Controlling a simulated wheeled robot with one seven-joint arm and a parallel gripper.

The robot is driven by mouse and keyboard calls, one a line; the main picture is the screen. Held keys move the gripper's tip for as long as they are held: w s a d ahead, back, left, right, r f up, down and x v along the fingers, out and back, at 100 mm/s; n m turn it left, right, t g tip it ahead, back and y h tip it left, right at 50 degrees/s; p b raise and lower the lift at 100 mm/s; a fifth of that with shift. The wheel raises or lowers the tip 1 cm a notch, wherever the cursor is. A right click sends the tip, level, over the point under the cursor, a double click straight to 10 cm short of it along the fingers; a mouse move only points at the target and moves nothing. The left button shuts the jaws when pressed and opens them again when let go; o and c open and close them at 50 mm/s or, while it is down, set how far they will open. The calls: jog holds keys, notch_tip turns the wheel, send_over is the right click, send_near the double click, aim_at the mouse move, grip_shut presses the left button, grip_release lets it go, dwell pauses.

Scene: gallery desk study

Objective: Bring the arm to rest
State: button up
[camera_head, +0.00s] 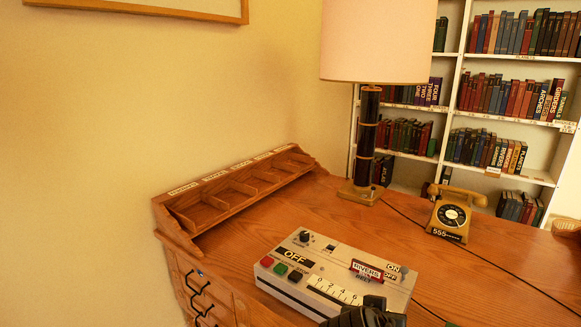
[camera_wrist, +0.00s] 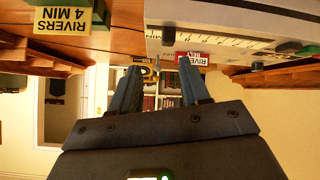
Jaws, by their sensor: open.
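My gripper shows in the wrist view (camera_wrist: 159,72) with its two fingers apart and nothing seen between them. In the head view a dark part of my arm end (camera_head: 362,315) is at the bottom edge, over the front right corner of the control box. That box (camera_head: 318,262) is pale, with red and green buttons, a scale, an OFF label and a red RIVERS tag. Its side also shows at the top of the wrist view (camera_wrist: 240,18). Whether my gripper touches the box cannot be told.
The wooden desk (camera_head: 300,215) carries a slotted rack (camera_head: 240,190) along the wall, a lamp (camera_head: 367,135) and a yellow telephone (camera_head: 450,217). Cords cross the right side. A bookshelf (camera_head: 490,115) stands behind. A RIVERS 4 MIN label (camera_wrist: 62,19) shows in the wrist view.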

jog(key=s+d+f+n+t+y, duration=0.1)
jog(key=s+d+f+n+y, duration=0.3)
jog(key=s, duration=0.7)
jog(key=s+a+f+t+y, duration=0.1)
jog(key=s+f+t, duration=0.1)
jog(key=s+f, duration=0.65)
jog(key=s+d+r+t, duration=0.1)
jog(key=s+r, duration=0.7)
jog(key=s, duration=0.3)
jog(key=s+d+r+t, duration=0.1)
jog(key=s+r+t, duration=0.1)
jog(key=s+r, duration=0.6)
jog(key=s, duration=0.3)
jog(key=shift+d+r+y, duration=0.2)
jog(key=shift+r+y, duration=0.05)
jog(key=shift+y, duration=0.15)
